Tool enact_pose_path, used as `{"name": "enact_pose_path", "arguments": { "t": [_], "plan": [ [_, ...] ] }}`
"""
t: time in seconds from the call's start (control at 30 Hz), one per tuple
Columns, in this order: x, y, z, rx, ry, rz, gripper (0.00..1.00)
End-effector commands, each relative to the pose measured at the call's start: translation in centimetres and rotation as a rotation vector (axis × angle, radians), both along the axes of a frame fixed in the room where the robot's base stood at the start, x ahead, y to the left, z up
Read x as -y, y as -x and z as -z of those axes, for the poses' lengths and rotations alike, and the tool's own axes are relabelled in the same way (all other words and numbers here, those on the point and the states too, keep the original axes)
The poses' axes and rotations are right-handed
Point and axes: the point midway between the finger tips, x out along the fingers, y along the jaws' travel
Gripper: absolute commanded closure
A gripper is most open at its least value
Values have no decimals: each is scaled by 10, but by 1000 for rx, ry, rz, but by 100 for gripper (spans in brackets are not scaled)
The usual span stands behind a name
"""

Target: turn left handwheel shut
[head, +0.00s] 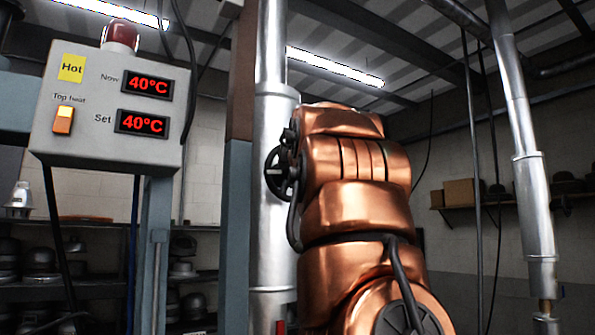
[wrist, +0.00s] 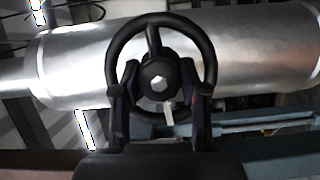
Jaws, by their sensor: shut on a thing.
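The black handwheel (head: 278,172) sits on the vertical silver pipe (head: 270,230), left of my copper-coloured arm in the head view. In the wrist view the handwheel (wrist: 160,22) faces me, with a pale hex nut at its hub and a small light tag hanging below the hub. My gripper (wrist: 160,103) has its two dark fingers on either side of the wheel's lower half, shut on the wheel. My arm hides the right part of the wheel and the gripper in the head view.
A grey control box (head: 110,98) with two red 40°C displays and a red lamp (head: 120,37) hangs at the left. Another silver pipe (head: 530,190) stands at the right. Shelves with hat forms (head: 40,262) are behind. A blue-grey post (head: 236,220) stands beside the wheel's pipe.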

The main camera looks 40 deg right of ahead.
Motion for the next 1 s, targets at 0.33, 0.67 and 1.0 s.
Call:
{"name": "enact_pose_path", "arguments": {
  "t": [0.33, 0.67, 1.0],
  "plan": [
    [0, 0, 1, -1, -6, -1, 92],
    [0, 0, 1, 0, -6, -1, 46],
    [-1, 2, 0, 0, -4, 0, 46]
  ]
}}
